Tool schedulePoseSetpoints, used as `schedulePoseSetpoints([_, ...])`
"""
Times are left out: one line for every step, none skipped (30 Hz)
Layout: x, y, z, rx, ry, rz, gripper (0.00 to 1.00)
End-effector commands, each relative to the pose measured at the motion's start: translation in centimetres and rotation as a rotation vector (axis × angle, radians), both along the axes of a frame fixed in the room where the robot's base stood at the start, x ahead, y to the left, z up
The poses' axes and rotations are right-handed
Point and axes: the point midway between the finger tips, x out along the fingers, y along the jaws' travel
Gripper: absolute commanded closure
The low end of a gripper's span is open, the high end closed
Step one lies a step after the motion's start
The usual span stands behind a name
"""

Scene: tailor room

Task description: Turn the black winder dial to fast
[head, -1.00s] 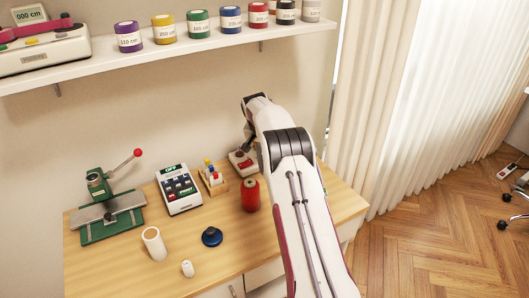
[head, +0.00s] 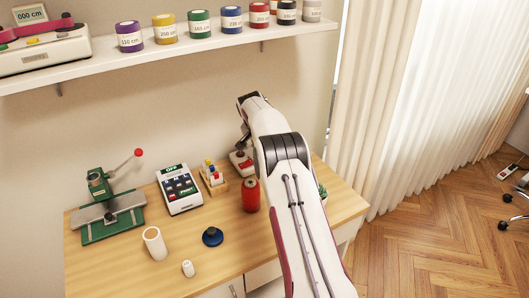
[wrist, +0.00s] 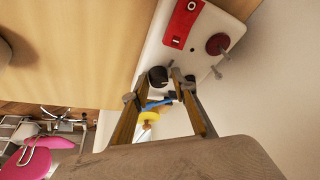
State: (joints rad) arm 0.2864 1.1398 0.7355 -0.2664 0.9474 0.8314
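The winder (head: 239,169) is a white machine with a red top panel at the back of the table in the head view, partly hidden by my arm. In the wrist view its white body (wrist: 195,68) fills the upper middle. The black dial (wrist: 158,75) is a short dark knob on it. My gripper (wrist: 157,84) is open. Its two fingertips are on either side of the black dial, very close to it. I cannot tell whether they touch it. The dial's markings are not readable. In the head view, the gripper is largely hidden behind my arm.
A red spool (head: 250,195) stands just in front of the winder. A wooden rack of coloured pegs (head: 214,179) and a label printer (head: 179,189) are to the left. A red round part (wrist: 217,44) sits beside the winder's red panel.

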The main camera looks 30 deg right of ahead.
Motion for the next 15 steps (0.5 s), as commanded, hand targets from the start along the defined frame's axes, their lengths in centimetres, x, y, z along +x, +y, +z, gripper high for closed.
schedulePoseSetpoints([-0.01,-0.01,-0.01,0.0,0.0,0.0,0.73])
schedulePoseSetpoints([-0.02,-0.02,-0.01,0.0,0.001,0.0,0.73])
schedulePoseSetpoints([-0.04,-0.03,-0.02,0.0,0.001,0.0,0.73])
schedulePoseSetpoints([-0.05,-0.03,-0.03,0.0,0.001,0.0,0.73])
schedulePoseSetpoints([-0.06,-0.04,-0.03,0.0,0.001,0.0,0.73])
schedulePoseSetpoints([-0.06,-0.05,-0.04,0.0,0.002,-0.001,0.73])
schedulePoseSetpoints([-0.07,-0.05,-0.05,0.0,0.002,-0.001,0.73])
schedulePoseSetpoints([-0.07,-0.05,-0.04,0.0,0.002,-0.001,0.73])
schedulePoseSetpoints([-0.09,-0.04,-0.02,0.0,0.002,-0.001,0.73])
schedulePoseSetpoints([-0.09,-0.04,0.01,0.0,0.002,-0.001,0.73])
schedulePoseSetpoints([-0.11,-0.03,0.06,0.0,0.002,-0.001,0.73])
schedulePoseSetpoints([-0.13,0.0,0.14,0.0,0.002,-0.001,0.73])
schedulePoseSetpoints([-0.15,0.03,0.22,0.0,0.002,0.0,0.73])
schedulePoseSetpoints([-0.18,0.06,0.32,0.0,0.002,0.0,0.73])
schedulePoseSetpoints([-0.21,0.12,0.49,0.0,0.002,0.0,0.73])
